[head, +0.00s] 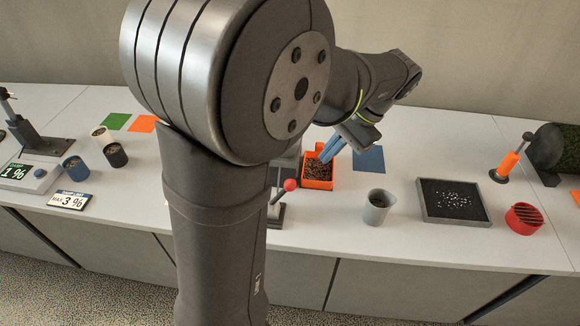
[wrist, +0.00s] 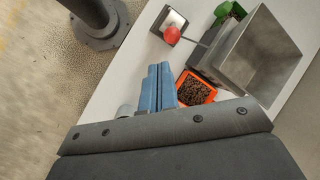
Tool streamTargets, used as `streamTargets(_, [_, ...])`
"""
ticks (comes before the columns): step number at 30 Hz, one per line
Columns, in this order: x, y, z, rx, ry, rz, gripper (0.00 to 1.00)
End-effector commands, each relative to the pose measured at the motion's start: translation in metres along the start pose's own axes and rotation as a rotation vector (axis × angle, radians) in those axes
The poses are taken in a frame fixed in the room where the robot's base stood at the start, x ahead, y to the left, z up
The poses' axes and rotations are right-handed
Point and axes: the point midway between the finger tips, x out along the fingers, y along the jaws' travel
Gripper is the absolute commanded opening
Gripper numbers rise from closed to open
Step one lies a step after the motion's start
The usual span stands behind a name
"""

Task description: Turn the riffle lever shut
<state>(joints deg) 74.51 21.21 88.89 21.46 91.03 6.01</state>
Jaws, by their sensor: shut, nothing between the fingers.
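The riffle box (wrist: 262,58) is a grey metal hopper in the wrist view; in the head view my arm hides most of it. Its lever ends in a red ball (wrist: 172,35), which also shows in the head view (head: 290,185) just right of my arm. A thin dark rod runs from the ball toward the box. My gripper (wrist: 158,68) has blue fingers, closed together and empty. In the head view the gripper (head: 326,157) is over or near the orange tray (head: 318,184) of dark granules, apart from the red ball.
A green tray (wrist: 228,10) lies beyond the box. A grey cup (head: 376,207), a dark tray with white bits (head: 452,219) and a red slotted cup (head: 524,218) stand to the right. Several cups and displays stand at left.

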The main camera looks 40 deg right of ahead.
Motion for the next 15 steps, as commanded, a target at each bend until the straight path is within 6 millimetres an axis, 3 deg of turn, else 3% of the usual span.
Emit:
streamTargets(1, [0.009,0.018,-0.012,0.137,-0.057,-0.062,0.0])
streamTargets(7, [0.03,0.069,-0.044,0.621,-0.285,-0.288,0.0])
streamTargets(15, [0.041,0.106,-0.063,0.945,-0.479,-0.446,0.0])
